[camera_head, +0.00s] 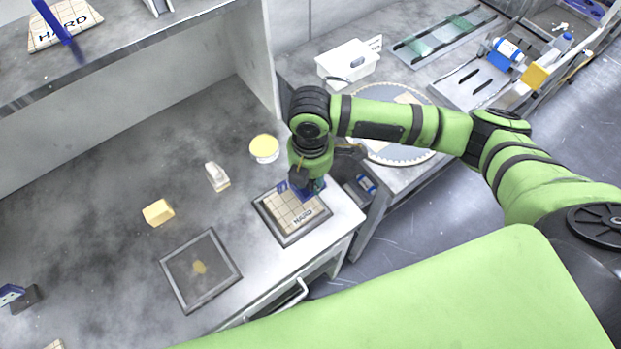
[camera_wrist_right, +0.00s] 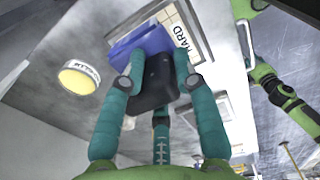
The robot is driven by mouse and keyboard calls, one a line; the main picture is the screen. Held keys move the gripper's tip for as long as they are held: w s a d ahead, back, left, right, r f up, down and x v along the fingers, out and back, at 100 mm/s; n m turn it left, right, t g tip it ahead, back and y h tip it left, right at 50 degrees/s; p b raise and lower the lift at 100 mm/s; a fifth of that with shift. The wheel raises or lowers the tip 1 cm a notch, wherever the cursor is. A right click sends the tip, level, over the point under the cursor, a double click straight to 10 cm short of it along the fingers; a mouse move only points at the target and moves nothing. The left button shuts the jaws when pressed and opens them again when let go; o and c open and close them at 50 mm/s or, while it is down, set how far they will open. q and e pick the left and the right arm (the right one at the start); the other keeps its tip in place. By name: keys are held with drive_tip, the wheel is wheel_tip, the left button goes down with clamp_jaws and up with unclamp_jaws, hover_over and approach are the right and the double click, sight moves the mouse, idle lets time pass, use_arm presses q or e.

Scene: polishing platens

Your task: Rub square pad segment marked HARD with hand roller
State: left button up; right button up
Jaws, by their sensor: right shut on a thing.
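The square pad segment marked HARD (camera_head: 290,212) is a tan gridded tile lying in a dark-framed tray (camera_head: 268,224) on the bench. It also shows in the right wrist view (camera_wrist_right: 172,20). My right gripper (camera_head: 310,186) is over the pad's far right edge, shut on the dark handle (camera_wrist_right: 158,75) of a blue hand roller (camera_wrist_right: 140,43). In the right wrist view the blue roller lies over part of the pad; I cannot tell whether it touches. Most of the roller is hidden by my gripper in the head view. My left gripper is not in view.
Another tile marked HARD (camera_head: 62,24) and a blue tool (camera_head: 50,18) sit on the upper shelf. An empty framed tray (camera_head: 215,285), a yellow block (camera_head: 158,212), a white brush-like item (camera_head: 217,176) and a yellow-topped tub (camera_head: 264,147) stand on the bench.

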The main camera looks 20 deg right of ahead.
drive_tip(key=shift+r, duration=0.1)
drive_tip(key=shift+r, duration=1.45)
